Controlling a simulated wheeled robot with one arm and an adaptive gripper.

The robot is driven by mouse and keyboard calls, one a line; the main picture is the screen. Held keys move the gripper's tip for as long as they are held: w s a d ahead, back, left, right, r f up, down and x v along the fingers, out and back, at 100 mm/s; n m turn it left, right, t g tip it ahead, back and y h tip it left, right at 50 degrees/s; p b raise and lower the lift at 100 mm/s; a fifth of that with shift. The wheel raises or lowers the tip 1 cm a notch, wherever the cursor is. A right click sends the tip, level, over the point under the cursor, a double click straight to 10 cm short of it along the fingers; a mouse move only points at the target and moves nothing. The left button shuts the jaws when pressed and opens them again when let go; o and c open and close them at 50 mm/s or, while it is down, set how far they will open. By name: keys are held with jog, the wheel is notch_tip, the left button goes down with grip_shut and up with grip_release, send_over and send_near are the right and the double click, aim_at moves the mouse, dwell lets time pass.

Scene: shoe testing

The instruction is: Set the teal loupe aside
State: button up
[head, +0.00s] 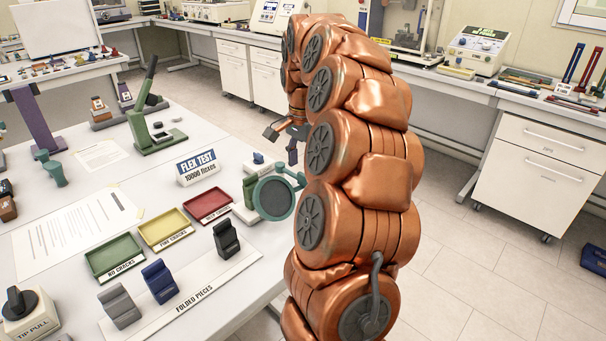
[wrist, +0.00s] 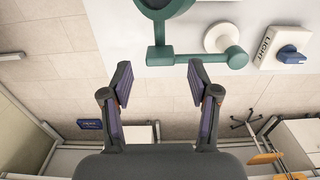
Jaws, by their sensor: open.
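The teal loupe (head: 273,198) stands at the right edge of the white table, with its round lens toward me and a jointed teal arm behind it. In the wrist view the loupe's teal bar (wrist: 190,56) runs across just ahead of the fingertips, with part of the ring cut off at the top and a round white base to the right. My gripper (wrist: 160,72) is open and empty, its purple-padded fingers apart on either side of the bar's left end. In the head view my gripper (head: 283,138) is partly hidden by my arm, above and behind the loupe.
A light box (wrist: 283,48) with a blue switch sits close to the loupe. Red (head: 209,200), yellow (head: 166,229) and green (head: 114,257) trays lie left of it, and folded pieces (head: 160,281) stand in front.

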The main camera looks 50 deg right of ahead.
aim_at(303, 174)
jog(key=shift+f+p, duration=0.3)
jog(key=shift+f, duration=1.65)
grip_shut()
